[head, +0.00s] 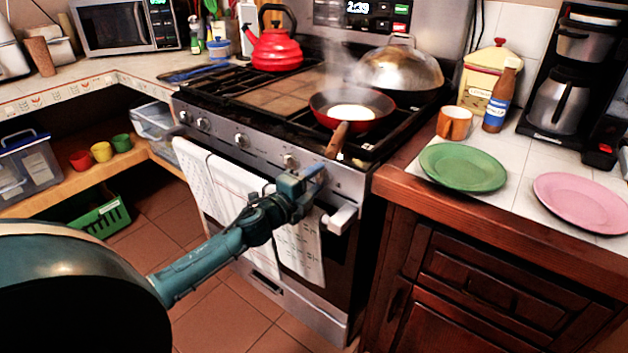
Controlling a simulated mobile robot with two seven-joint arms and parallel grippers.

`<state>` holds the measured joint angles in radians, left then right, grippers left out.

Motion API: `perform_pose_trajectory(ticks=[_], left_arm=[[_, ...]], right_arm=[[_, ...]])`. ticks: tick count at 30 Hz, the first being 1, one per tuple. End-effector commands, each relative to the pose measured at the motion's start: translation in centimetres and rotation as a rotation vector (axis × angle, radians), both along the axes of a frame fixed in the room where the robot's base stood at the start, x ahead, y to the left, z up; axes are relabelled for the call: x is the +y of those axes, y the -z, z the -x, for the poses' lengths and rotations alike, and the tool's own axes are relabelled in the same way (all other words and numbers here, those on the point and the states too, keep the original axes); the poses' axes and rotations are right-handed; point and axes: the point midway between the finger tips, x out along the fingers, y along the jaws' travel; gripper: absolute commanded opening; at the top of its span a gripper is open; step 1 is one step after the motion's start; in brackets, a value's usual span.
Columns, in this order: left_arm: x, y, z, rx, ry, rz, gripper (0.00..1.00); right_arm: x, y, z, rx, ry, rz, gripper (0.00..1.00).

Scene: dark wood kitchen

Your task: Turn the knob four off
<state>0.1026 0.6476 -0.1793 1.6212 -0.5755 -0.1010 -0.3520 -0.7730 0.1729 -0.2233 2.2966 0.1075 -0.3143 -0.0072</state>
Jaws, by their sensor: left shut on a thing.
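The stove front panel (262,152) carries a row of round silver knobs. One knob (290,160) shows just left of my left gripper, and others, such as this knob (241,140), sit further left. My left gripper (316,174) reaches the right end of the panel and is shut on a stove knob there, which the fingers mostly hide. I cannot tell the number of that knob or its exact angle. A red pan (376,118) with pale food steams on the front right burner. My right gripper is not in view.
The oven handle (341,218) and hanging towels (228,190) are below my left gripper. The pan's wooden handle (337,140) sticks out over the front edge close above it. The wooden counter (440,198) with green plate (462,166) and pink plate (580,201) stands to the right.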

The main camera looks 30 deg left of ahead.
Motion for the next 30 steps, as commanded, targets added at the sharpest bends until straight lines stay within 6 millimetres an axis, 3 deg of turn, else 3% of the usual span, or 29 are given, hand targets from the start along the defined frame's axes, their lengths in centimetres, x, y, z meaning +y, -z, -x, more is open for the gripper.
perform_pose_trajectory(ticks=[11, 12, 18, 30], left_arm=[[0.01, -0.04, 0.0, -0.002, 0.0, -0.009, 0.2], [0.02, -0.03, 0.0, -0.002, 0.0, -0.009, 0.45], [0.01, -0.03, 0.0, -0.001, 0.0, -0.007, 0.61], [0.08, 0.12, 0.82, 0.002, 0.0, -0.005, 0.63]], right_arm=[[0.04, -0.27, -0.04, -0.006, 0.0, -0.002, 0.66], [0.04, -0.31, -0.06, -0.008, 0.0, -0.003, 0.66], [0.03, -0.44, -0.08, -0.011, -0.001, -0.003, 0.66], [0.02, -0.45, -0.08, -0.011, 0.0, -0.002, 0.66]])
